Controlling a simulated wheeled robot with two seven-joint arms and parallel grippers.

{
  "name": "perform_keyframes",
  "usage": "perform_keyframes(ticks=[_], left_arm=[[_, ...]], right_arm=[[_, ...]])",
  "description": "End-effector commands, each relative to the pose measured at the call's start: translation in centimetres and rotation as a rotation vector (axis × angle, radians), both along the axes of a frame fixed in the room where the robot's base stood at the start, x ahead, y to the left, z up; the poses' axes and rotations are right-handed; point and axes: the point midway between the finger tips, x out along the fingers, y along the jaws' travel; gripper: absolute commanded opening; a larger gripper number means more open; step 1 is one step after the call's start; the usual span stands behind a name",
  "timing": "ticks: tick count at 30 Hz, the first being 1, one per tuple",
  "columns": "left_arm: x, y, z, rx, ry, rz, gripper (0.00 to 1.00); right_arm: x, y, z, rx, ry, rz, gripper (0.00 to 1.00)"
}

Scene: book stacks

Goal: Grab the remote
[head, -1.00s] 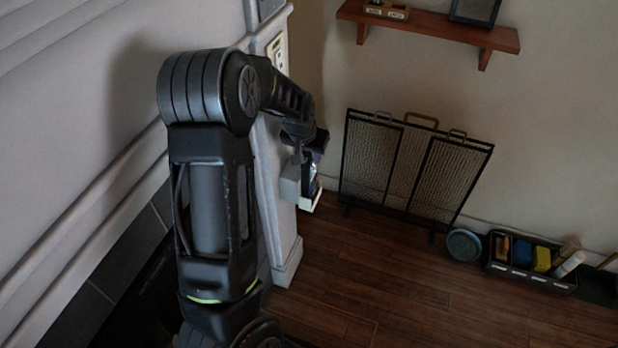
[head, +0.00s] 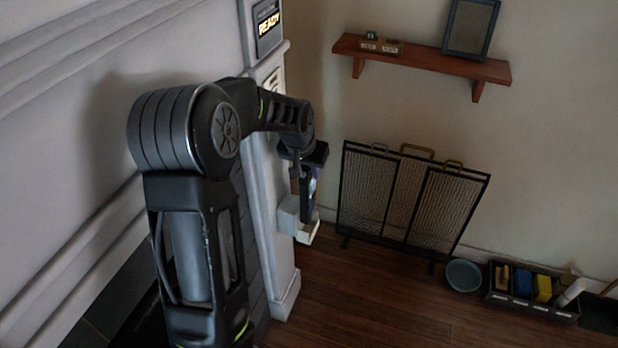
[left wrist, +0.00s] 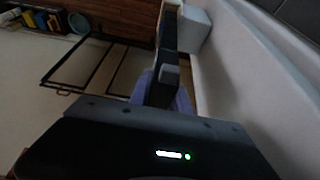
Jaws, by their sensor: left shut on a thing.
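My left gripper (head: 309,172) is at the end of the bent left arm, beside the pale pillar, pointing down. The holder also shows there (left wrist: 192,28). My right gripper is not in view.
The pale pillar (head: 262,190) and wall stand close to my left arm. A folding mesh screen (head: 410,205) stands by the far wall, below a wooden shelf (head: 425,62). A round bowl (head: 463,275) and a caddy (head: 530,291) sit on the floor. The wooden floor between is clear.

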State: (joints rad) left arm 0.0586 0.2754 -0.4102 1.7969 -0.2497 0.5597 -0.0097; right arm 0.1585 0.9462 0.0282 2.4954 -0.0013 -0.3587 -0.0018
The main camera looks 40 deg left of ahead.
Motion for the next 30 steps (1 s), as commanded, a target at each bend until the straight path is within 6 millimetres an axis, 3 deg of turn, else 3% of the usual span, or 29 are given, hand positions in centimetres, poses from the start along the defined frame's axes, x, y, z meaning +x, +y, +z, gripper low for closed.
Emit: perform_keyframes(ticks=[2, 11, 24, 30], left_arm=[[0.1, -0.1, 0.9, 0.0, -0.004, 0.0, 0.0], [1.3, -3.9, 0.6, -0.001, -0.001, -0.005, 0.0], [4.8, -14.8, 0.5, 0.001, -0.003, -0.004, 0.0], [5.7, -17.7, 0.6, 0.0, -0.002, -0.001, 0.0]], right_arm=[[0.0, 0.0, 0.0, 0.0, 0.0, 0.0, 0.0], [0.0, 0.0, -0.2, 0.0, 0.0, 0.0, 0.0], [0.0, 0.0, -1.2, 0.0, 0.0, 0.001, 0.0], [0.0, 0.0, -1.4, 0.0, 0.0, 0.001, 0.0]])
